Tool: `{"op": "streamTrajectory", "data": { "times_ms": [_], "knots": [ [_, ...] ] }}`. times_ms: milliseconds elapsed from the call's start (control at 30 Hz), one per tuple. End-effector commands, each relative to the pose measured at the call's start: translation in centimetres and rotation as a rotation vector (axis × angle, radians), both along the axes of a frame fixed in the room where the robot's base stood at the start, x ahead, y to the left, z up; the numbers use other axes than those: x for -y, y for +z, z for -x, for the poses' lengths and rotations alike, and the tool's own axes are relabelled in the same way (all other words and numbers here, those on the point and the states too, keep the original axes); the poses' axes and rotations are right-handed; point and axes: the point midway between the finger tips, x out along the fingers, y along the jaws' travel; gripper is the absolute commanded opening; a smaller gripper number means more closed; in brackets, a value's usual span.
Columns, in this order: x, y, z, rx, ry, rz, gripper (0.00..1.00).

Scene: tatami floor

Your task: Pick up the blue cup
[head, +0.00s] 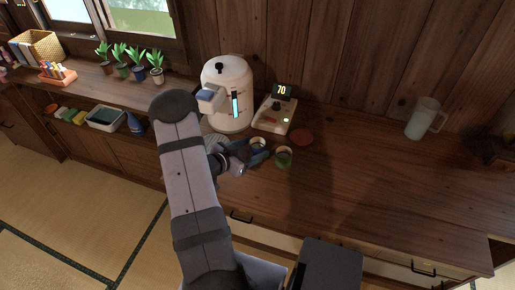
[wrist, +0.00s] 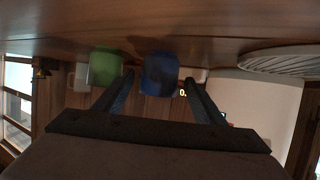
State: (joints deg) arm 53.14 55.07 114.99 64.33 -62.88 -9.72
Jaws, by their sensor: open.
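The blue cup (wrist: 160,72) stands on the wooden counter, seen upside down in the wrist view. In the head view the blue cup (head: 257,142) is partly hidden by my gripper. My gripper (head: 259,153) is low over the counter, with its fingers around the cup's near side. In the wrist view my gripper (wrist: 159,78) is open, one finger on each side of the blue cup. Gaps show between the cup and both fingertips. I cannot tell how deep the cup sits between them.
A green cup (head: 284,157) stands close on the right of the blue cup. A white water dispenser (head: 228,95) and a control box reading 70 (head: 275,112) stand behind. A pitcher (head: 424,118) is farther right; the counter between is clear.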

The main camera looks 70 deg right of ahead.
Motion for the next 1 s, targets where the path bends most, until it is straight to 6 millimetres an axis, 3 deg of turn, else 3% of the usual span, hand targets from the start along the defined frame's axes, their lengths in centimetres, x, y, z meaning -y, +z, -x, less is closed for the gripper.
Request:
{"op": "streamTrajectory", "data": {
  "times_ms": [233,533,733,1000],
  "knots": [
    [2.0,-1.1,1.1,0.000,-0.001,-0.001,0.64],
    [2.4,-1.3,1.1,0.000,0.001,0.000,0.64],
    [2.4,-1.3,1.1,0.000,0.001,0.000,0.19],
    [2.4,-1.3,1.1,0.001,0.001,0.001,0.19]
  ]
}}
